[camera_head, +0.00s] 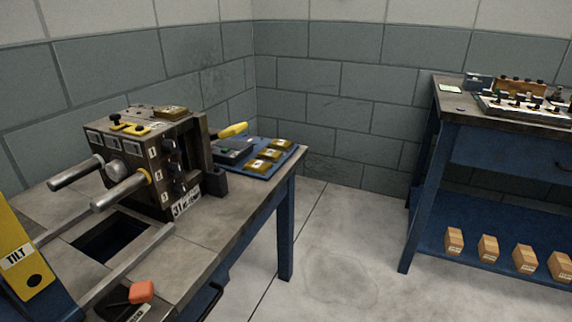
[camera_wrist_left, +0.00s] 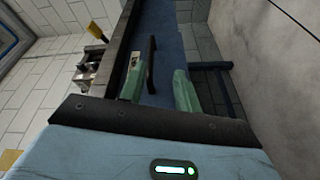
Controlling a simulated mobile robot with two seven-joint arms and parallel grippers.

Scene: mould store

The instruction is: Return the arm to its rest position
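My left gripper (camera_wrist_left: 160,88) shows in the left wrist view with its two pale green fingers apart. Nothing is held between them. Beyond the fingers is the blue front of a bench (camera_wrist_left: 172,30) with a black bar handle (camera_wrist_left: 152,62), seen tilted sideways. A clear gap appears to lie between the fingers and the handle. Neither arm nor gripper shows in the head view. My right gripper is in neither view.
The bench (camera_head: 240,205) at left carries a mould block (camera_head: 148,160) with protruding rods, a blue tray (camera_head: 284,151), and an orange-handled thing (camera_head: 141,292) near the front. A blue workbench (camera_head: 430,165) stands at right, with wooden blocks on its lower shelf. The floor between is clear.

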